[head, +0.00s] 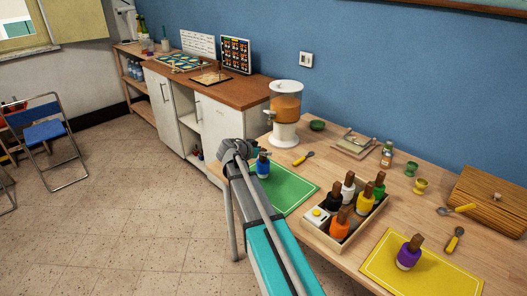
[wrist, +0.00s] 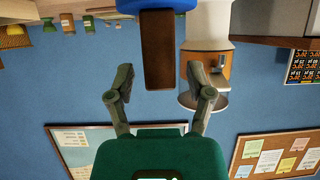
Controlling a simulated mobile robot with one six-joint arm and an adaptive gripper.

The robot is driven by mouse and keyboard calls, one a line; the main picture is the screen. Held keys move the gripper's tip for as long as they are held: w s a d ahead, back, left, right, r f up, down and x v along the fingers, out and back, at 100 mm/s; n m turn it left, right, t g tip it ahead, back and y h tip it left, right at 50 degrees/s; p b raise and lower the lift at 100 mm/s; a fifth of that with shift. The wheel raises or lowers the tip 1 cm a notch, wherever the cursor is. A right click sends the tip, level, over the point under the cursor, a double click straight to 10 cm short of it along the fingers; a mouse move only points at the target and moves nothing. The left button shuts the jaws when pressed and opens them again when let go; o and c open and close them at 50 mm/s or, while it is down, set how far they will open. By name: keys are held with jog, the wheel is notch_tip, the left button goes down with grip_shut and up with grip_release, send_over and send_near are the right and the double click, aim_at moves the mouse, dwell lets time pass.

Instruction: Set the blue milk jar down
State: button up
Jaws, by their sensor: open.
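The blue milk jar (head: 262,169) has a blue body and a brown top. It looks upright at the back left of the green mat (head: 287,187). In the wrist view, which is upside down, its blue body (wrist: 155,5) is cut off by the top edge and its brown top (wrist: 158,50) hangs toward my gripper. My gripper (wrist: 160,72) is open, with a finger on each side of the brown top and visible gaps to both. In the head view my gripper (head: 250,153) is beside the jar's top, partly hidden by my arm.
A dispenser (head: 285,110) stands close behind the mat. A tray (head: 319,238) of several brown-topped jars is to the right. A purple jar (head: 408,252) stands on a yellow mat (head: 425,275). A spoon (head: 303,158) lies near the green mat, whose front part is clear.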

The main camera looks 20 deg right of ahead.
jog(key=shift+r, duration=0.1)
jog(key=shift+a+r, duration=0.1)
jog(key=shift+r, duration=0.05)
jog(key=p+v, duration=0.5)
jog(key=v, duration=0.6)
jog(key=shift+s+a, duration=0.25)
jog(key=shift+a, duration=0.05)
dwell(0.3)
jog(key=s+a+f+n+g+y, duration=0.1)
jog(key=s+a+f+n+y, duration=0.2)
jog(key=s, duration=0.4)
jog(key=s+a+f+n+g+y, duration=0.2)
jog(key=s+a+f+n+y, duration=0.2)
jog(key=s+a+n+y, duration=0.1)
jog(key=s+a+f+n+g+y, duration=0.1)
jog(key=s+a+f+n+y, duration=0.2)
jog(key=s, duration=0.7)
jog(key=a+n+y, duration=0.1)
jog(key=n, duration=0.1)
jog(key=shift+a+f+n+g, duration=0.2)
jog(key=shift+n+g, duration=0.1)
jog(key=shift+n, duration=0.1)
